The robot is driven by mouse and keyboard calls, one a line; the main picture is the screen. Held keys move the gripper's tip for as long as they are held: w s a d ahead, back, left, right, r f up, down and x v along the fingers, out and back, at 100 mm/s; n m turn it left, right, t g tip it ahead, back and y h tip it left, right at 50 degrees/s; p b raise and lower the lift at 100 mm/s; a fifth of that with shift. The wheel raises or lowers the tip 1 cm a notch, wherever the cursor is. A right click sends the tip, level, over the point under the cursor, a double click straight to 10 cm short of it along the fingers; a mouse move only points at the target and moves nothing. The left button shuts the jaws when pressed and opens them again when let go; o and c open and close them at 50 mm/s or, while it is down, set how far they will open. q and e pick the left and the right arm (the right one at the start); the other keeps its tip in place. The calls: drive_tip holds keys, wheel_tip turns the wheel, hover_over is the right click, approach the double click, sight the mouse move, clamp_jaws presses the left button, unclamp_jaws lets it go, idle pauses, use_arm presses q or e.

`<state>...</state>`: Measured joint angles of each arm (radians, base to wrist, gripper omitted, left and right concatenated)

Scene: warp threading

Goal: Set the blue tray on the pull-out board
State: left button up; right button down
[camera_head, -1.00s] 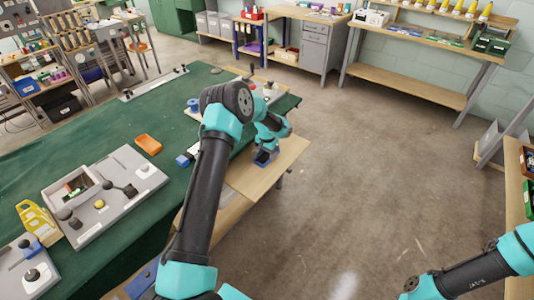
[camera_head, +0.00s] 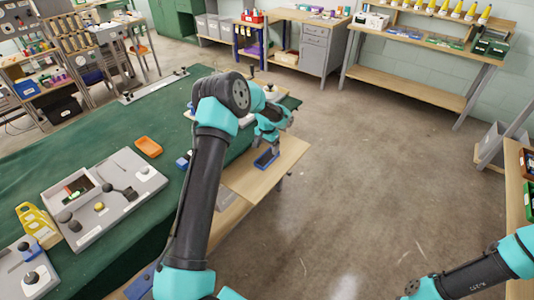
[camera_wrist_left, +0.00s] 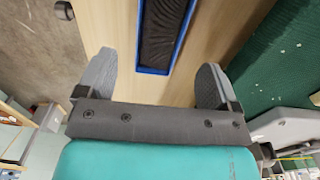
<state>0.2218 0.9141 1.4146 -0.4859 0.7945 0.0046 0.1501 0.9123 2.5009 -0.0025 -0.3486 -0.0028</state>
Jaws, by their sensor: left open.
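The blue tray (camera_head: 267,158) lies flat on the pale wooden pull-out board (camera_head: 285,165), close to the edge of the green-topped bench. The left wrist view shows its blue rim (camera_wrist_left: 152,71) around a dark inside, with bare board (camera_wrist_left: 110,20) on both sides. My left gripper (camera_head: 268,143) is just above the tray. In the left wrist view the left gripper's fingers (camera_wrist_left: 155,82) are wide apart, with a gap to the tray's sides, and hold nothing. My right arm shows at the lower right, but its fingers are not in view.
An orange tray (camera_head: 148,146) and a small blue block (camera_head: 182,162) lie on the green bench top (camera_head: 90,130). A grey fixture panel (camera_head: 130,190) and a yellow holder (camera_head: 37,222) are at the left. The floor right of the board is clear.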

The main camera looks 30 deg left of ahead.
use_arm(q)
wheel_tip(320, 180, up, 6)
idle(0.9)
